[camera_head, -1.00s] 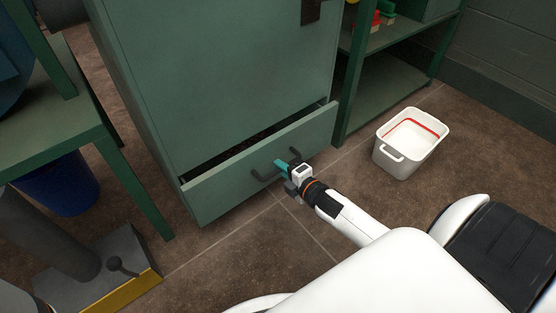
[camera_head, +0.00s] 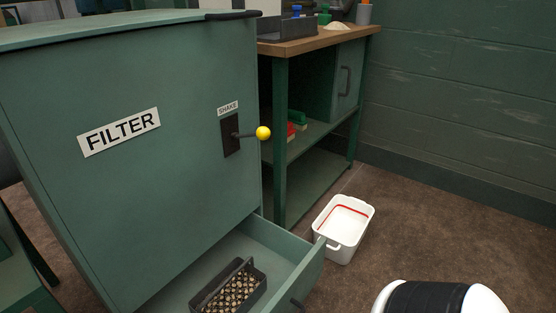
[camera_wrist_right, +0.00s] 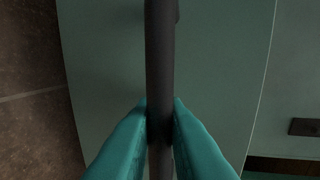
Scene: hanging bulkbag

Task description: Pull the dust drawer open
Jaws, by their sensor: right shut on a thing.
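The dust drawer (camera_head: 292,259) at the bottom of the green filter cabinet (camera_head: 140,180) stands well out from the cabinet in the head view. A dark tray (camera_head: 230,290) of small pale brown bits lies inside it. A bit of the drawer's dark handle (camera_head: 297,303) shows at the bottom edge. In the right wrist view my right gripper (camera_wrist_right: 160,110) is shut on the dark handle bar (camera_wrist_right: 160,50), with its teal fingers on either side, in front of the green drawer front (camera_wrist_right: 225,70). My left gripper is in neither view.
A white bin (camera_head: 342,230) with a red line inside stands on the floor right of the drawer. A workbench (camera_head: 320,42) with shelves is behind it. A lever with a yellow knob (camera_head: 263,133) sticks out of the cabinet front.

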